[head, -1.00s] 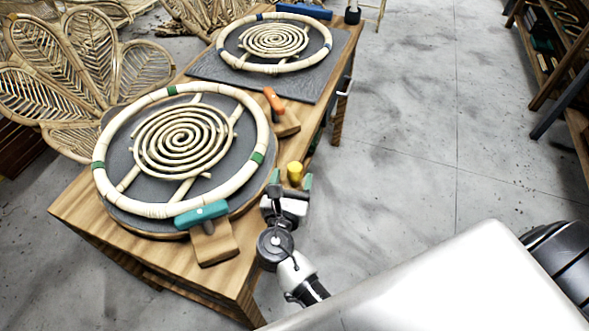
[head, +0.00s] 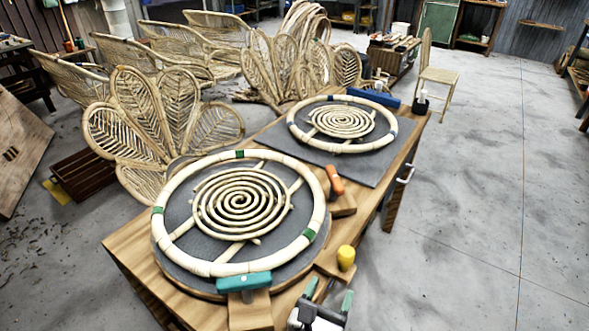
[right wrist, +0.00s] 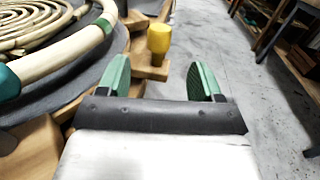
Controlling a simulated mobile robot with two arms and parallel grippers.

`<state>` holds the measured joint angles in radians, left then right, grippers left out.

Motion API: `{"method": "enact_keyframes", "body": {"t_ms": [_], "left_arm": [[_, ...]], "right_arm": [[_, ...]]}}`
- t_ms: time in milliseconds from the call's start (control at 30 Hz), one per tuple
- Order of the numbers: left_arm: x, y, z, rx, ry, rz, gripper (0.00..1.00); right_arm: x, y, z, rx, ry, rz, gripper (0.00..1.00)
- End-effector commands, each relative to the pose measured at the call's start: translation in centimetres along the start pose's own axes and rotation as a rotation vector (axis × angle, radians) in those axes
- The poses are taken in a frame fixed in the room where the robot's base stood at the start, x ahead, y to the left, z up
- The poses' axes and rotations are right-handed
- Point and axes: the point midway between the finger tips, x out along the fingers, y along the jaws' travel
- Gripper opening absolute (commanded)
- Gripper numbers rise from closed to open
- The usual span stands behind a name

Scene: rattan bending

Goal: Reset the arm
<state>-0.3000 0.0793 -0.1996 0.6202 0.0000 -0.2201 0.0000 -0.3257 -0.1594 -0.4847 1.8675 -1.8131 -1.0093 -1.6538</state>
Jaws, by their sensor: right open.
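My right gripper (head: 329,292) is at the bottom of the head view, at the table's near right edge. Its green-padded fingers are apart with nothing between them. In the right wrist view the fingers (right wrist: 159,78) point toward a yellow knob (right wrist: 159,40), which stands beyond them on a wooden block. The yellow knob also shows in the head view (head: 346,257), just beyond the fingertips and apart from them. My left gripper is not in view.
The wooden table (head: 135,250) carries a near rattan ring (head: 313,178) with a spiral, a teal-handled clamp (head: 244,282), an orange-handled clamp (head: 335,180) and a far ring (head: 391,145). Rattan chair backs (head: 150,105) stand left. The floor (head: 470,210) at right is clear.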

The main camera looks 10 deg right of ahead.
Motion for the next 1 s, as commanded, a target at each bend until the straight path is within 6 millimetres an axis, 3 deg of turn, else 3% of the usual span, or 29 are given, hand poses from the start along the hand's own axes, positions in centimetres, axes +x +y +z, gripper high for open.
{"method": "enact_keyframes", "body": {"t_ms": [133, 267, 400, 600, 800, 1000], "left_arm": [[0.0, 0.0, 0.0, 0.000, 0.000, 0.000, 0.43], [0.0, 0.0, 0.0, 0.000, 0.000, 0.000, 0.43], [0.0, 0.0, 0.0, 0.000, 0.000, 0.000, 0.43], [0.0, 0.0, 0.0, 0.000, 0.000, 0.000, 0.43], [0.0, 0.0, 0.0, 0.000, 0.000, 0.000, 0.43], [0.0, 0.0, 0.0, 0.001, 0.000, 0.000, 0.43]], "right_arm": [[0.2, -0.8, -0.3, 0.056, 0.027, -0.020, 0.65], [0.9, -3.8, -1.8, 0.292, 0.137, -0.109, 0.65], [1.1, -8.2, -4.1, 0.706, 0.303, -0.294, 0.65], [-0.5, -12.7, -6.5, 1.287, 0.502, -0.629, 0.65], [-3.1, -14.5, -7.0, 1.711, 0.644, -0.970, 0.65], [-5.3, -14.9, -6.3, 1.926, 0.730, -1.225, 0.65]]}}
